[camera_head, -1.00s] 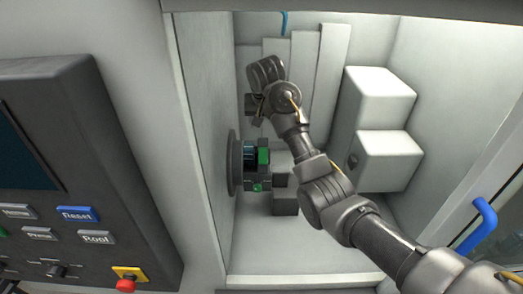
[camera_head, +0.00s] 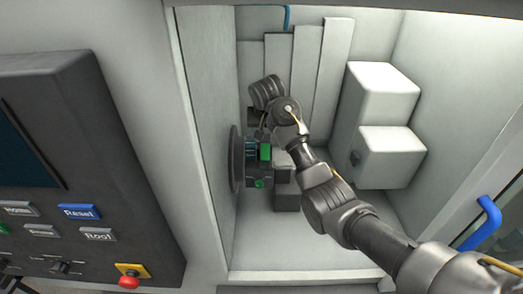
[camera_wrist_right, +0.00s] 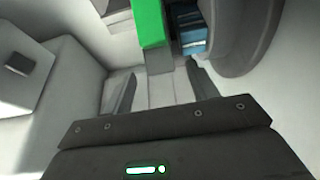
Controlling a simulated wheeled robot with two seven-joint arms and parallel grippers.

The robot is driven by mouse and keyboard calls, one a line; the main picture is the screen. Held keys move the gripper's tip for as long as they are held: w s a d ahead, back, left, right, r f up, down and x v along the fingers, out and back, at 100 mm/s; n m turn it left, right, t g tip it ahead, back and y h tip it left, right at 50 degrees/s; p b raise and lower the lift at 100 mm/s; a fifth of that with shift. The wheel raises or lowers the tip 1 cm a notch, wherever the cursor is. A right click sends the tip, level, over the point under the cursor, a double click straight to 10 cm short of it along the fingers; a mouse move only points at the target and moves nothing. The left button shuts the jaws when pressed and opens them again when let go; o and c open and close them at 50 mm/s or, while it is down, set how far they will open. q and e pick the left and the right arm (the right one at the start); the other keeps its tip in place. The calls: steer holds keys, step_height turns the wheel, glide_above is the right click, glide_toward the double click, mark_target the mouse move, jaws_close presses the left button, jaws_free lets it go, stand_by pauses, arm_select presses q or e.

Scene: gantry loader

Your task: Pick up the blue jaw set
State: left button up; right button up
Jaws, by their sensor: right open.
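The blue jaw set (camera_head: 251,147) sits on the round dark chuck (camera_head: 236,160) on the machine's left wall. Blue also shows in the right wrist view (camera_wrist_right: 194,38), just right of a green block (camera_wrist_right: 148,22). Green parts (camera_head: 265,152) also sit on the chuck in the head view. My right gripper (camera_head: 260,132) is above and close to the chuck, partly hidden by its wrist. In the right wrist view its fingers (camera_wrist_right: 161,72) are apart, with the green block's grey lower end beyond the gap. I cannot tell any contact. My left gripper is out of view.
White boxes (camera_head: 388,92) stand at the right inside the enclosure. Grey blocks (camera_head: 287,196) lie below and right of the chuck. The enclosure floor (camera_head: 300,250) in front is clear. A control panel (camera_head: 60,160) is at left, a blue handle (camera_head: 488,215) at right.

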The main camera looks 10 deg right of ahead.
steer(key=x, duration=0.3)
steer(key=shift+w, duration=0.1)
steer(key=shift+w+f, duration=0.15)
steer(key=shift+w, duration=0.1)
steer(key=shift+s, duration=0.1)
steer(key=shift+s+r, duration=0.25)
steer(key=c, duration=0.5)
jaws_close()
